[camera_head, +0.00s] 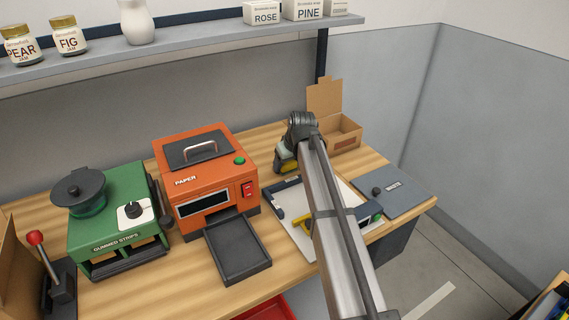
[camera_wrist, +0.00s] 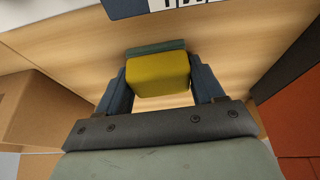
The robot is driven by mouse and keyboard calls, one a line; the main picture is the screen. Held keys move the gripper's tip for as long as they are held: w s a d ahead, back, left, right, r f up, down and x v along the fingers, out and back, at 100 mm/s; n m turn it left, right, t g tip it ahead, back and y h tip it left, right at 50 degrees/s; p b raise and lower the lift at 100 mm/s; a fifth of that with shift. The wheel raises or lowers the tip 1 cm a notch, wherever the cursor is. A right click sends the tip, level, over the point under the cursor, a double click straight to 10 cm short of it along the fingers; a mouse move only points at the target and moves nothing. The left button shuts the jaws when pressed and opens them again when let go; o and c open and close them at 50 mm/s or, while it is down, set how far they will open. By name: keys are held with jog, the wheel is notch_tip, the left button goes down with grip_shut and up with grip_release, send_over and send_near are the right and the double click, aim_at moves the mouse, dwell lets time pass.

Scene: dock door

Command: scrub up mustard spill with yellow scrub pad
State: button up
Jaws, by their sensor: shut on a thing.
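The yellow scrub pad (camera_wrist: 158,76) has a green layer along its far side. My gripper (camera_wrist: 160,82) is shut on it, with one dark blue finger at each side. The pad is over bare wood in the wrist view. In the head view my gripper (camera_head: 286,160) is at the back of the bench, between the orange machine and the open cardboard box, and mostly hides the pad. A small yellow shape (camera_head: 303,223) shows on the white board beside my arm; I cannot tell whether it is the mustard spill or an object. My arm covers part of that board.
The orange paper machine (camera_head: 205,177) and green gummed-strips dispenser (camera_head: 112,215) stand left. The cardboard box (camera_head: 345,133) is behind right. The white board (camera_head: 290,205) lies under my arm, with a blue-grey plate (camera_head: 399,196) to its right. A shelf (camera_head: 200,38) runs above.

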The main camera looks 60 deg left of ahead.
jog(key=shift+w+r, duration=0.1)
jog(key=shift+w, duration=2.95)
jog(key=shift+r, duration=0.1)
jog(key=shift+r, duration=2.95)
notch_tip(320, 180, up, 3)
